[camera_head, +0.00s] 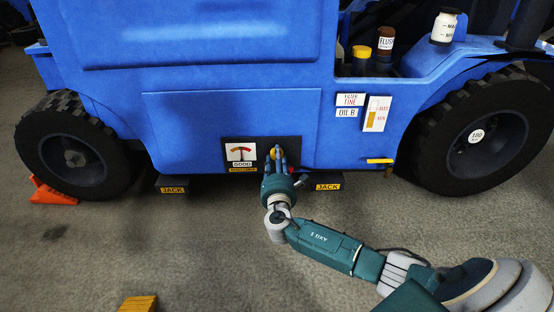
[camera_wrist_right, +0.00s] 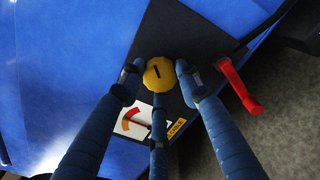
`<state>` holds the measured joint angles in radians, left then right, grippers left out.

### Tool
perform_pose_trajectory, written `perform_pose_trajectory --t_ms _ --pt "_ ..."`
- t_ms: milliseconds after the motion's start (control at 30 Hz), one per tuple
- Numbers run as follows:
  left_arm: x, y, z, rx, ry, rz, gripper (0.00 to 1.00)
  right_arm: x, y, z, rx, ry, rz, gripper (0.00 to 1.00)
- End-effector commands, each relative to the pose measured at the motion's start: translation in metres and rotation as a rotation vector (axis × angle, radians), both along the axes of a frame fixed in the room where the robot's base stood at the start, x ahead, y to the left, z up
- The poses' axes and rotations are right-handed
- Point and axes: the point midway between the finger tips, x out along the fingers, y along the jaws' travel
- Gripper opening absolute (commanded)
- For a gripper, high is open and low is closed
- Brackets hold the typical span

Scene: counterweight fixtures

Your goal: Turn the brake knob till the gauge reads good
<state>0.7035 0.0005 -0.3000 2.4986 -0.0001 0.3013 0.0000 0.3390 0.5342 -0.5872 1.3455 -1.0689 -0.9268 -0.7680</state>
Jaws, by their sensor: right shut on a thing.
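The yellow brake knob (camera_head: 273,153) sits on a black panel (camera_head: 262,143) low on the blue vehicle's side. In the right wrist view the knob (camera_wrist_right: 158,72) shows a short black mark on its face. My right gripper (camera_head: 279,162) is shut on the knob, its blue fingers around the rim. The gauge (camera_head: 240,152) is left of the knob, a white dial with a red band and the word GOOD beneath it. Its needle is too small to read surely. In the wrist view the gauge (camera_wrist_right: 132,121) is partly hidden by fingers. My left gripper is not in view.
A red lever (camera_wrist_right: 238,87) sticks out beside the knob. Two JACK blocks (camera_head: 173,185) stand under the vehicle, and an orange chock (camera_head: 52,193) is by the left wheel. Bottles (camera_head: 385,45) stand on the ledge above. The floor in front is mostly clear.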

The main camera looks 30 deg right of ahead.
Motion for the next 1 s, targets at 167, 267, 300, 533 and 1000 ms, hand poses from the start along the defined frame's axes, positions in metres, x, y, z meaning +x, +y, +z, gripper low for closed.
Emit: perform_pose_trajectory --t_ms 167,267,300,533,1000 --pt "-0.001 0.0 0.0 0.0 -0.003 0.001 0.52 -0.001 0.003 -0.006 0.011 0.005 0.004 0.07" --pt "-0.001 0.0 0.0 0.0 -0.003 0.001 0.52 -0.001 0.003 -0.006 0.011 0.005 0.004 0.07" --pt "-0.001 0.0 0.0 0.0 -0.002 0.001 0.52 -0.001 0.003 -0.006 0.011 0.005 0.004 0.07" --pt "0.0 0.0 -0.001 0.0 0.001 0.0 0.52 -0.001 0.003 -0.005 0.01 0.005 0.004 0.52" --pt "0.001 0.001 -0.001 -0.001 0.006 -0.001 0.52 -0.02 0.014 -0.003 0.01 0.001 0.004 0.52"
